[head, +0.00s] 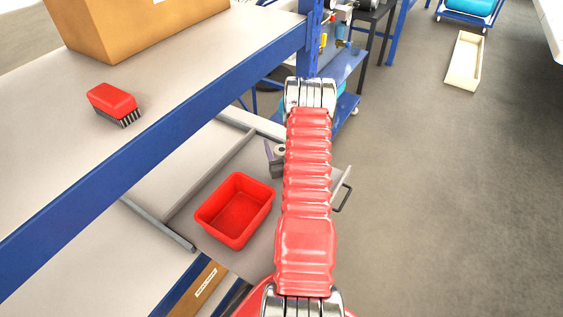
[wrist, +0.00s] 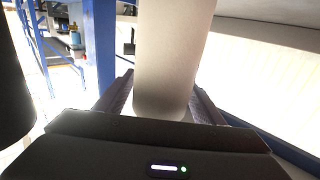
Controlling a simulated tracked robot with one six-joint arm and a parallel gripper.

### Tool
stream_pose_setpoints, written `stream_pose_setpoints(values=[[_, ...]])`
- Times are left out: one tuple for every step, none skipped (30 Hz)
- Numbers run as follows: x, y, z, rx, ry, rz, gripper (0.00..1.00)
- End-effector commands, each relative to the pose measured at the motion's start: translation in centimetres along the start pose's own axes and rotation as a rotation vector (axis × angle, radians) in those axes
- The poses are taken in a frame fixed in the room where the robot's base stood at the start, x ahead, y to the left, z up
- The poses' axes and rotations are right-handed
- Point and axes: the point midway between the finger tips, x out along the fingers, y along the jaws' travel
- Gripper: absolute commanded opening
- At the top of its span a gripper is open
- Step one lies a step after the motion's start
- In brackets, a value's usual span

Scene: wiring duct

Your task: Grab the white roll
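In the wrist view a plain white roll (wrist: 172,60) stands lengthwise between the two fingers of my gripper (wrist: 162,98). Its rounded lower end is close to the palm, and its upper end runs out of the top of the picture. The fingers lie along both sides of the roll, with no clear gap, so the gripper looks shut on it. In the head view only a dark part of my gripper (head: 274,156) shows at the left of my red arm. The roll is hidden there behind the arm.
A red bin (head: 236,208) sits on a lower grey surface left of my arm. A red brush (head: 114,103) and a cardboard box (head: 130,25) are on the blue-edged shelf (head: 190,100). A pale tray (head: 465,61) lies on the open floor to the right.

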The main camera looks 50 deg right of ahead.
Motion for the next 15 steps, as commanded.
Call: stream_pose_setpoints(values=[[0.00,0.00,0.00,0.000,0.000,0.000,0.59],[-0.01,0.00,0.00,0.000,0.000,0.000,0.57],[-0.01,0.00,0.00,0.000,0.000,0.000,0.54],[0.00,0.00,0.00,0.000,0.000,0.000,0.52],[0.00,0.00,0.00,0.000,0.000,0.000,0.50],[0.00,0.00,0.00,0.000,0.000,0.000,0.47],[0.00,0.00,0.00,0.000,0.000,0.000,0.45],[-0.01,-0.01,0.00,0.000,0.000,0.000,0.43],[-0.01,-0.01,0.00,0.000,0.000,0.000,0.40],[0.00,-0.01,0.00,0.000,0.000,0.000,0.38],[0.00,-0.01,0.00,0.000,0.000,0.000,0.36],[0.00,-0.01,0.00,0.000,0.000,0.000,0.33],[0.00,-0.02,0.00,0.000,0.000,0.000,0.31],[0.00,-0.02,0.00,0.000,0.000,0.000,0.28],[0.00,-0.02,0.00,0.000,0.000,0.000,0.26]])
